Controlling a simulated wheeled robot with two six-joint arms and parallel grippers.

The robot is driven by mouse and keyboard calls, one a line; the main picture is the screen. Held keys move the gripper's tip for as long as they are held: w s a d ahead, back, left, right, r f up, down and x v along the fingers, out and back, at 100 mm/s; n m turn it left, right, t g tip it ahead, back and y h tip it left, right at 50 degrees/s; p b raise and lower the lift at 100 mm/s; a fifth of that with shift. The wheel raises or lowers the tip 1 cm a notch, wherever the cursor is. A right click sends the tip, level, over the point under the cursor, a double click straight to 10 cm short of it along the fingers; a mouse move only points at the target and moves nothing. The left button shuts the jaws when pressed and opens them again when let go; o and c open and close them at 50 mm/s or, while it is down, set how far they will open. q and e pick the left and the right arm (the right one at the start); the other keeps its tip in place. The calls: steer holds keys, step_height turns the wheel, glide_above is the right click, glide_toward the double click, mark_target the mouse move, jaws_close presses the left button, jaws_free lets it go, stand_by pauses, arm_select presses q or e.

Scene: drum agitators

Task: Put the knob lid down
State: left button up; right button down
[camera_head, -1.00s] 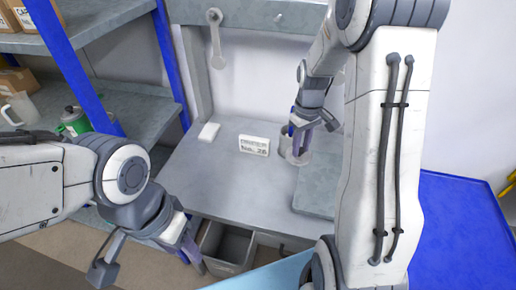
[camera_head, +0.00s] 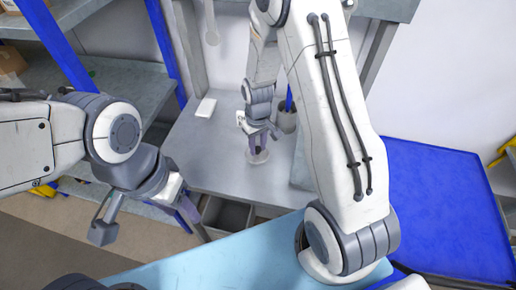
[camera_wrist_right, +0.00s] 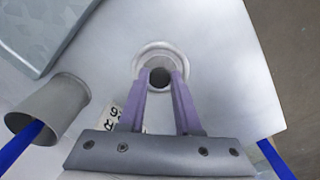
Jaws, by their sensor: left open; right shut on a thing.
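The knob lid (camera_head: 258,157) is a pale round disc over the grey worktop, left of the raised grey block. My right gripper (camera_head: 262,138) points down and is shut on its knob. In the right wrist view the lid (camera_wrist_right: 158,58) is a whitish ring with a dark round knob between the purple fingertips (camera_wrist_right: 160,78). The lid is at or just above the worktop; I cannot tell whether it touches. My left gripper (camera_head: 148,212) is open and empty, in front of the worktop at the left.
A grey cup (camera_head: 287,121) with a blue stick in it stands behind the lid; the right wrist view shows it too (camera_wrist_right: 45,112). A small labelled card (camera_wrist_right: 111,119) is partly hidden by my gripper. The worktop (camera_head: 205,150) left of the lid is clear.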

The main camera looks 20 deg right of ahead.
mark_target(258, 149)
steer(key=shift+f, duration=1.3)
steer(key=shift+f, duration=0.2)
steer(key=c, duration=0.6)
jaws_free()
steer(key=shift+r, duration=0.15)
